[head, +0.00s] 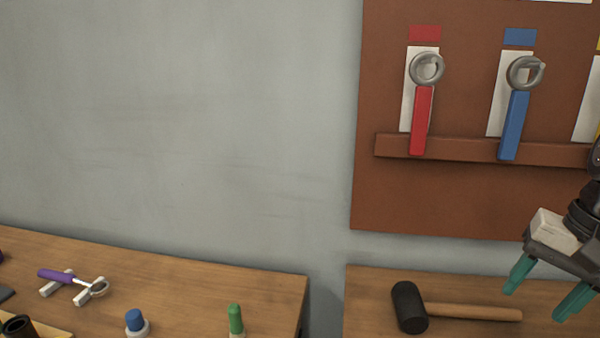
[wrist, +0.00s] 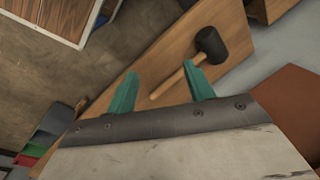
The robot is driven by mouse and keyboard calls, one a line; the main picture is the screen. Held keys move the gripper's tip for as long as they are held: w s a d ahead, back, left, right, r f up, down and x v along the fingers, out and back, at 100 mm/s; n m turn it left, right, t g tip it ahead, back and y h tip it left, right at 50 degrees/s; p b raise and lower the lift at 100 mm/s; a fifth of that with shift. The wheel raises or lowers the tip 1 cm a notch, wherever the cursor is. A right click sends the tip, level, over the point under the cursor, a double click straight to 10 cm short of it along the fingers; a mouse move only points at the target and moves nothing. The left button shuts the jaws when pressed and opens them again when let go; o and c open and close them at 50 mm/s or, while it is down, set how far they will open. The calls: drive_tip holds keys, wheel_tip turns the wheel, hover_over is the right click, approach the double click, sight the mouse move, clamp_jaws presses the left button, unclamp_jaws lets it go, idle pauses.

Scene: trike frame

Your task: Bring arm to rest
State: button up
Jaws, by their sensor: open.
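My gripper (head: 543,293) is at the right edge of the head view, above the right-hand bench. Its two green fingers are spread apart with nothing between them. In the wrist view my gripper (wrist: 160,90) also shows open, with the bench below it. Part of my arm is cut off by the right edge of the head view.
A black-headed mallet (head: 410,307) lies on the right bench (head: 375,285), close to my gripper. A brown tool board (head: 385,200) holds a red-handled tool (head: 422,120) and a blue-handled tool (head: 514,125). The left bench (head: 200,285) carries small tools; a gap separates the benches.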

drive_tip(key=s+a+f+n+h, duration=0.1)
drive_tip(key=s+a+n, duration=0.3)
drive_tip(key=a+n, duration=0.4)
drive_tip(key=shift+s+a+f+h, duration=0.25)
drive_tip(key=shift+f+h, duration=0.05)
drive_tip(key=shift+f, duration=0.15)
idle(0.8)
